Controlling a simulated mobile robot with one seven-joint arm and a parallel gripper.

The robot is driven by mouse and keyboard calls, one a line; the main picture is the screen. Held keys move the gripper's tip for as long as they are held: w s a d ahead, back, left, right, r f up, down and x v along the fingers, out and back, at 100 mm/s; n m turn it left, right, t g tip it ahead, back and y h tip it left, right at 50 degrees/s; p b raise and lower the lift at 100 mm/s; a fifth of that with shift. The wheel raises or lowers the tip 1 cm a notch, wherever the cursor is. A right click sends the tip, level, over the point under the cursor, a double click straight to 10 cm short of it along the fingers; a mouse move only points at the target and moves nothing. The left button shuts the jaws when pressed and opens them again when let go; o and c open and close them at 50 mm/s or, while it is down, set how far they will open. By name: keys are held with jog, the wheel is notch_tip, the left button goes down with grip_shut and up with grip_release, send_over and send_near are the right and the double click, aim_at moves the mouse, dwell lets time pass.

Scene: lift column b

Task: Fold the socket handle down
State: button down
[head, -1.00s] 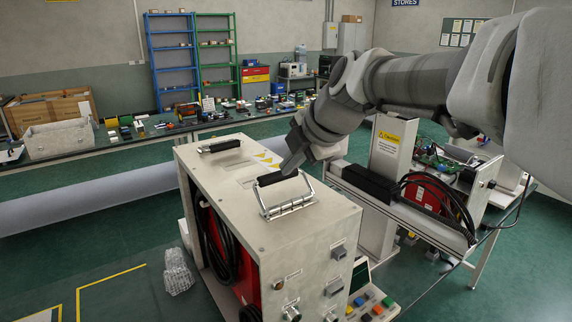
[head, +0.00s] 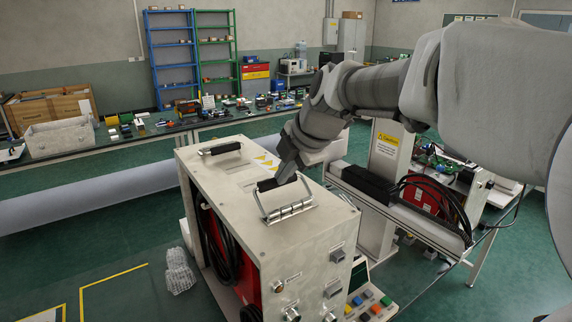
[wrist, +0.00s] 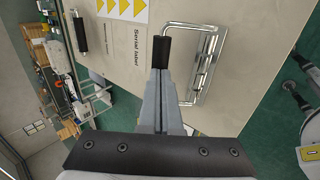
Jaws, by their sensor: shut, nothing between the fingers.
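The near handle has a black grip (head: 268,185) on a silver wire bail, hinged at a metal bracket (head: 290,210) on top of the beige cabinet (head: 235,190). Its bail stands up at a tilt, with the grip leaning toward the far side of the cabinet. My gripper (head: 284,178) is shut and empty, with its tips at the right part of the grip. In the wrist view my fingertips (wrist: 161,73) meet or overlap the black grip (wrist: 162,52), and the bracket (wrist: 207,62) is to the right. Contact is hard to tell.
A second black handle (head: 220,148) sits at the cabinet's far end. Yellow arrow marks and a serial label (wrist: 127,45) lie between the handles. Sockets (head: 334,287) are on the cabinet's front. A pillar with a bench and cables (head: 430,200) stands close on the right.

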jog(key=shift+w+a+r+g+h+p, duration=0.25)
jog(key=shift+w+g+p, duration=0.2)
jog(key=shift+p, duration=0.75)
jog(key=shift+w+a+f+g+h+p, duration=0.3)
jog(key=shift+f+g+h+p, duration=0.2)
jog(key=shift+g+p, duration=0.15)
jog(key=shift+w+a+f+b, duration=0.2)
jog(key=shift+w+f+b, duration=0.2)
jog(key=shift+f+b, duration=0.15)
jog(key=shift+a+f, duration=0.1)
